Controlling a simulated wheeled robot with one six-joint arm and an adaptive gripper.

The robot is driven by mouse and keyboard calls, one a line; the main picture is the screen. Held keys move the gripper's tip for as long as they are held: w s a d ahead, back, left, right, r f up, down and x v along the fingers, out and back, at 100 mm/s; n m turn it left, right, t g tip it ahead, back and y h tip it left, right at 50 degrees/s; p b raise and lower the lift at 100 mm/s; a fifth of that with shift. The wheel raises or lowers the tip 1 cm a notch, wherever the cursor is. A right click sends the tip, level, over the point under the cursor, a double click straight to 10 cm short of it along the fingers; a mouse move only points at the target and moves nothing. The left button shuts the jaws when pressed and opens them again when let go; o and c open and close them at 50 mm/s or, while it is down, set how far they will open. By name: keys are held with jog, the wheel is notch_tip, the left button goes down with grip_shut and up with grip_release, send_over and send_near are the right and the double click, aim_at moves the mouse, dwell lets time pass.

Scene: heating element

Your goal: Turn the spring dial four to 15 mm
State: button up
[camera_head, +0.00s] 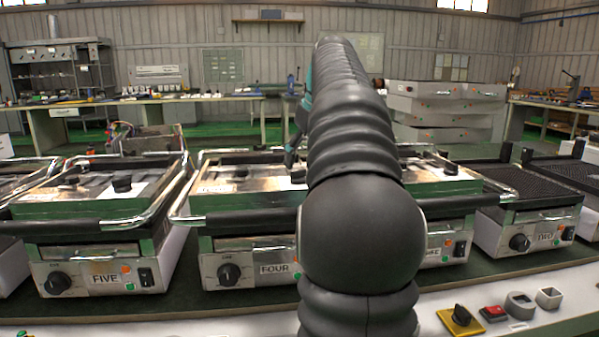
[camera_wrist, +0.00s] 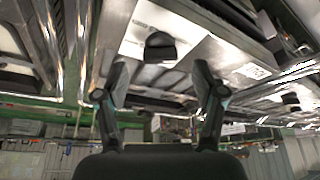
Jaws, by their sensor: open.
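In the head view, the unit labelled FOUR (camera_head: 275,269) stands behind my arm, which hides its right part. Small dark shapes lie on its metal lid, one (camera_head: 297,176) beside my arm; I cannot tell which is the spring dial. A black dial (camera_head: 229,274) is on its front panel. In the wrist view, my gripper (camera_wrist: 162,86) is open and empty. A black knob (camera_wrist: 160,47) on a shiny metal lid shows beyond the fingertips, between their lines and apart from them. Any scale marking is too small to read.
The unit labelled FIVE (camera_head: 105,279) stands left of it, and another unit (camera_head: 545,238) stands at the right. Metal lid handles (camera_head: 190,195) stick out at the sides. A yellow-based knob (camera_head: 460,319) and a red switch (camera_head: 493,313) lie on the front ledge.

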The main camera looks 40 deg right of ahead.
jog(key=shift+x, duration=1.9)
jog(key=shift+c, duration=0.3)
jog(key=c, duration=1.1)
